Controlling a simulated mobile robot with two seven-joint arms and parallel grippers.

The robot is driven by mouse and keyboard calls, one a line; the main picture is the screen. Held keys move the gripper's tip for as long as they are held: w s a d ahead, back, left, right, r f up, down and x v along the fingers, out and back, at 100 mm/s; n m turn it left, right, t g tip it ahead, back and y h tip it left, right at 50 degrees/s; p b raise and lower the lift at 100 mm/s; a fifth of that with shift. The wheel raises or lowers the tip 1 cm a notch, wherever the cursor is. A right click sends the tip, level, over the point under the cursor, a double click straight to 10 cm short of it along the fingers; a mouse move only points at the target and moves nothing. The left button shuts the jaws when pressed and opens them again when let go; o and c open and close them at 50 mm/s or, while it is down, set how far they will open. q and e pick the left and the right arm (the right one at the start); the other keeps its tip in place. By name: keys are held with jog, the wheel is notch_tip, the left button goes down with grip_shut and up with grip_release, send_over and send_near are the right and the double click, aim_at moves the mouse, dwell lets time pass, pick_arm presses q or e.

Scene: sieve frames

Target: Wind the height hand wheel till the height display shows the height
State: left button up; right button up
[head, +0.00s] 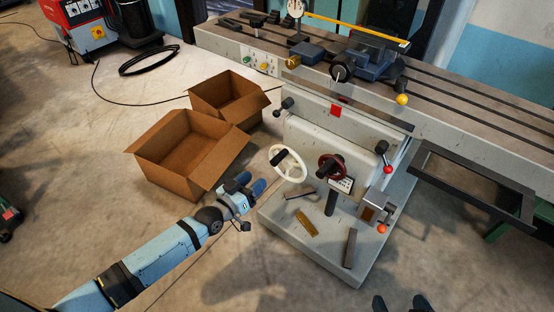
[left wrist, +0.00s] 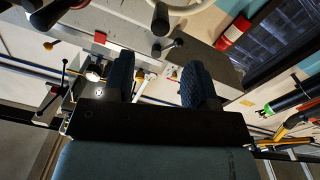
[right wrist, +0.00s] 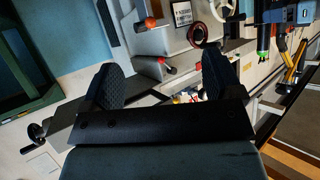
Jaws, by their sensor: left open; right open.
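A white spoked hand wheel (head: 288,163) with a dark handle and a dark red hand wheel (head: 332,167) sit on the front of the grey machine. I cannot tell which is the height wheel. Beside the red wheel is a small white panel (head: 341,184) with dark characters; it also shows in the right wrist view (right wrist: 182,13), too small to read. My left gripper (head: 250,185) is open and empty, left of and below the white wheel, apart from it. My right gripper (right wrist: 160,68) is open and empty; only its dark fingertips show at the head view's bottom edge.
Two open cardboard boxes (head: 152,165) stand on the floor left of the machine. Loose bars (head: 350,248) lie on the machine's base (head: 310,262). Levers with red knobs (head: 388,170) stick out at right. Floor in front is clear.

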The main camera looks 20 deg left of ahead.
aim_at(273, 163)
pick_arm(q)
jog(key=b+x, duration=0.2)
jog(key=x, duration=1)
grip_shut()
